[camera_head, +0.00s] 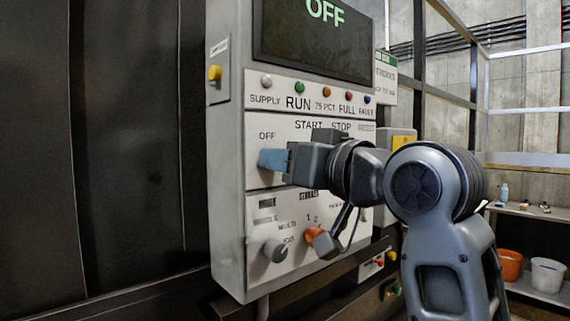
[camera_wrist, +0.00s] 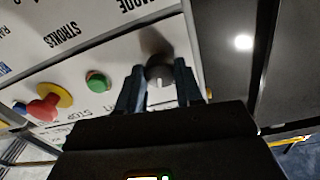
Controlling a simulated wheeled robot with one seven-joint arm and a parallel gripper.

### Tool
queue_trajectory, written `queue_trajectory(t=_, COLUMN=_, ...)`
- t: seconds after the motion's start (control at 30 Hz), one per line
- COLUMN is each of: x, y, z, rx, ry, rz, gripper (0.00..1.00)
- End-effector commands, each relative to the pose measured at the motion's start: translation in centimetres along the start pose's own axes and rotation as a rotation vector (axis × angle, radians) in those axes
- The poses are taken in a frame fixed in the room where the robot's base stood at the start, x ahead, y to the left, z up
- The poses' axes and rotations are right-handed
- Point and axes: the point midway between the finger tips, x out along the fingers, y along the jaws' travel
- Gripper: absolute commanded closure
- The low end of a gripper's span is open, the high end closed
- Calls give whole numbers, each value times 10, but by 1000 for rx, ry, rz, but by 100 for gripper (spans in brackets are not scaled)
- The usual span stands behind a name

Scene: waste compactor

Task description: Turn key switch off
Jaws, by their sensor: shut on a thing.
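My gripper (camera_wrist: 161,84) is shut on the dark key switch (camera_wrist: 160,69), with one finger on either side of its knob in the wrist view. In the head view my gripper (camera_head: 271,159) is pressed close to the panel, just below an "OFF" label, and hides the key switch there. The grey control panel (camera_head: 230,215) stands upright, and its display (camera_head: 315,40) reads "OFF" in green.
A green button (camera_wrist: 98,82) and a red mushroom button (camera_wrist: 45,106) on a yellow ring sit beside the switch. A grey knob (camera_head: 275,250) and an orange knob (camera_head: 313,234) are below my gripper. Shelves with buckets (camera_head: 547,273) stand far right.

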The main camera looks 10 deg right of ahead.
Motion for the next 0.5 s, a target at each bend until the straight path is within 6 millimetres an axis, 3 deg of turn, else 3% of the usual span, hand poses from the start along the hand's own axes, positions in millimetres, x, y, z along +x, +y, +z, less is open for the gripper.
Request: queue_trajectory(t=0.5, x=0, y=1, z=0, rx=-293, ry=8, rz=-7, gripper=95)
